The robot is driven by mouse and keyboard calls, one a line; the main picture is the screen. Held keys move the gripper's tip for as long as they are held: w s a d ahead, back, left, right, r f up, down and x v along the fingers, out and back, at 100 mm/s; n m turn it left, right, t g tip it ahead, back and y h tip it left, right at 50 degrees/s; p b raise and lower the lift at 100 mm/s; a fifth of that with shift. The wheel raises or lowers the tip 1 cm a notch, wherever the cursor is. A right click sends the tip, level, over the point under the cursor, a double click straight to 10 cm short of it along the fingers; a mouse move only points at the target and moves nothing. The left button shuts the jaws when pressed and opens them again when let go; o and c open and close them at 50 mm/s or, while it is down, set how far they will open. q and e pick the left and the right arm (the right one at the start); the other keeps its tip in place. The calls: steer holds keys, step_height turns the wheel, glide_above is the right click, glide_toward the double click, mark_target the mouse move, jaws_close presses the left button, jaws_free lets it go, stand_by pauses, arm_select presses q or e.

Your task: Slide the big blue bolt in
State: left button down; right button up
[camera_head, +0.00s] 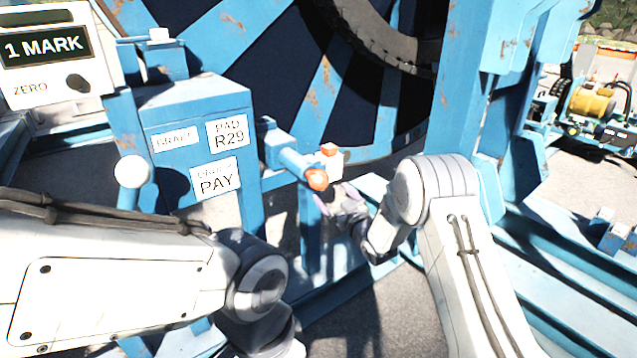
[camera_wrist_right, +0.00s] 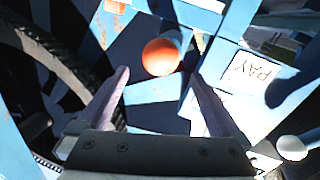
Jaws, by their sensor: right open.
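The big blue bolt (camera_head: 292,161) sticks out to the right from the blue box on the reel stand. Its round orange end knob (camera_head: 317,180) faces me; the knob also shows in the right wrist view (camera_wrist_right: 161,57). My right gripper (camera_head: 336,197) is open and empty, just below and right of the knob. In the right wrist view its two pale purple fingers (camera_wrist_right: 159,76) point toward the knob, which appears between and slightly beyond their tips. I cannot tell whether they touch it. My left arm comes in at lower left; its gripper is out of view.
A small white block with an orange top (camera_head: 331,158) sits beside the knob. The blue box (camera_head: 187,125) carries labels, with a white ball-ended lever (camera_head: 131,172) at its left. The large blue reel (camera_head: 240,45) stands behind. Blue frame rails run below right.

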mark_target(318, 179)
steer(key=p+x, duration=0.1)
steer(key=x, duration=0.9)
steer(key=shift+w+a+f, duration=0.1)
